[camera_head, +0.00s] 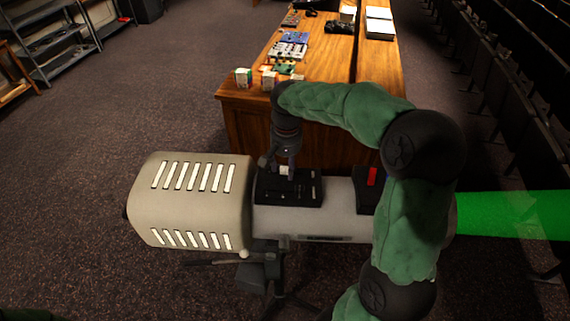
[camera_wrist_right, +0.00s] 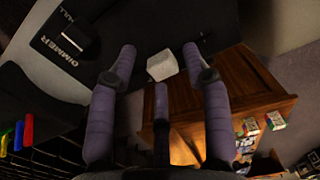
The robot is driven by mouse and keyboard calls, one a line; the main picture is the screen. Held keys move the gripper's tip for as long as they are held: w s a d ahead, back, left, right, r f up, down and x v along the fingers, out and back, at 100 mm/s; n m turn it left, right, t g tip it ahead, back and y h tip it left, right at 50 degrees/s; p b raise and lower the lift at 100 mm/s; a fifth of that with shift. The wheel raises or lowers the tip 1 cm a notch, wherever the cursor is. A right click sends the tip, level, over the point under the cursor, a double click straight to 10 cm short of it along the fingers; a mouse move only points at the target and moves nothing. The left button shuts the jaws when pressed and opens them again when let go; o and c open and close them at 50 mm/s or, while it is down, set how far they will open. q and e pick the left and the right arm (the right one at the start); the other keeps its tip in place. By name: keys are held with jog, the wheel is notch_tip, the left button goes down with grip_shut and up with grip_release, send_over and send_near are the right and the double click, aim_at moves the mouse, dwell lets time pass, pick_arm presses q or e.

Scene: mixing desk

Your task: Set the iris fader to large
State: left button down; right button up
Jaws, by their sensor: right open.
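A pale spotlight (camera_head: 205,175) with a slotted lamp housing lies across the head view. On its barrel is a black control panel (camera_head: 300,195) with a white fader cap (camera_head: 284,171). My right gripper (camera_head: 280,162) points down over this panel. In the right wrist view the white cap (camera_wrist_right: 161,66) lies between the fingertips of my right gripper (camera_wrist_right: 160,58), which stand apart. I cannot tell whether they touch it. A black cap (camera_wrist_right: 72,35) sits beside the partly legible "DIMMER" and "FULL" lettering. No iris label is readable. My left gripper is out of view.
A second black panel (camera_head: 362,203) with a red control (camera_head: 372,176) sits farther right on the barrel, partly hidden by my arm. A green beam (camera_head: 515,215) leaves the right end. A wooden desk (camera_head: 245,95) with small items stands behind the spotlight.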

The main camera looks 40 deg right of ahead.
jog(key=shift+w+f, duration=0.2)
jog(key=shift+w, duration=0.05)
jog(key=shift+s, duration=0.1)
grip_shut()
jog(key=shift+s+d+b, duration=0.5)
jog(key=shift+s+d, duration=0.55)
jog(key=shift+d, duration=0.1)
grip_release()
jog(key=shift+w, duration=0.1)
jog(key=shift+r, duration=0.1)
notch_tip(320, 180, up, 12)
jog(key=shift+d, duration=0.1)
